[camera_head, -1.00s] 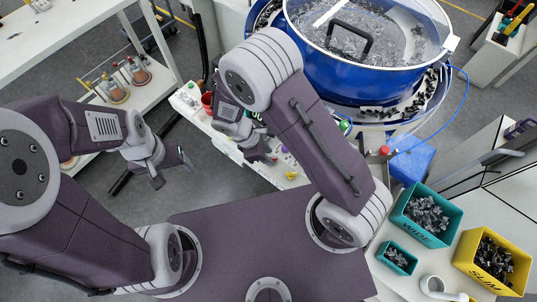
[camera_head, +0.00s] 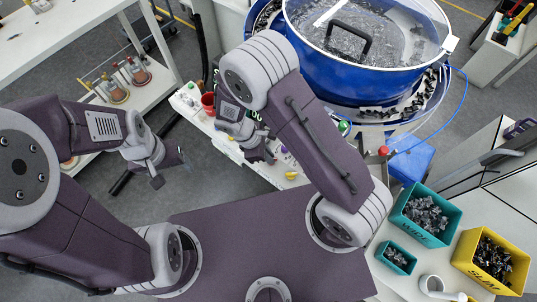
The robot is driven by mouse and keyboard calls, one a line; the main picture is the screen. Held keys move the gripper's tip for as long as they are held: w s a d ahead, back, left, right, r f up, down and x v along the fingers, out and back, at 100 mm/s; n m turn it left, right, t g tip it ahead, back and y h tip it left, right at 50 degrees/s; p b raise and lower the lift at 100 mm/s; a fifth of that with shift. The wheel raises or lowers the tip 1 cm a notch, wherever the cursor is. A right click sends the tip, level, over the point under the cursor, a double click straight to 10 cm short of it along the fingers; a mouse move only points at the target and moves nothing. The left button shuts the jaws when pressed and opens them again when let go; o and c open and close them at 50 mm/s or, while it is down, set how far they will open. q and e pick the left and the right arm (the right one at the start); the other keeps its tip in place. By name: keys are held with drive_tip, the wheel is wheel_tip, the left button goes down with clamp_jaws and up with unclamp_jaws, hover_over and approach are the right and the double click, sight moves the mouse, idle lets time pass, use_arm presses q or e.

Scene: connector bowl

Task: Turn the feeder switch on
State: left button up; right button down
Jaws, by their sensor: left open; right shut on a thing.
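The white control panel (camera_head: 240,151) runs below the blue bowl feeder (camera_head: 350,65), with small coloured parts on it. My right gripper (camera_head: 268,158) is down at this panel, shut on what seems to be the feeder switch. The switch itself is hidden behind the fingers and wrist. Whether it is on or off cannot be seen. My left gripper (camera_head: 170,170) is open and empty, over the grey floor left of the panel.
A green button (camera_head: 344,127) and a red button (camera_head: 384,151) are further right. Teal (camera_head: 441,240) and yellow bins (camera_head: 463,262) stand at lower right.

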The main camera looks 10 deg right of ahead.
drive_tip(key=m, duration=0.1)
drive_tip(key=m+g+p, duration=0.1)
drive_tip(key=m, duration=0.1)
drive_tip(key=shift+w+r+y, duration=0.1)
drive_tip(key=shift+w+y, duration=0.1)
drive_tip(key=shift+y, duration=0.1)
drive_tip(key=m, duration=0.2)
drive_tip(key=m+g+y+p, duration=0.1)
drive_tip(key=m, duration=0.1)
drive_tip(key=shift+w+d+m, duration=0.15)
drive_tip(key=shift+m, duration=0.25)
drive_tip(key=m, duration=0.2)
drive_tip(key=m+g+y, duration=0.1)
drive_tip(key=m, duration=0.1)
drive_tip(key=shift+w+d+m+y, duration=0.1)
drive_tip(key=shift+d+m+y, duration=0.05)
drive_tip(key=shift+m+y, duration=0.15)
drive_tip(key=shift+d+m+y+p, duration=0.15)
drive_tip(key=shift+m+y+p, duration=0.5)
drive_tip(key=shift+m, duration=1.55)
drive_tip(key=shift+y, duration=0.25)
drive_tip(key=c, duration=1.5)
unclamp_jaws()
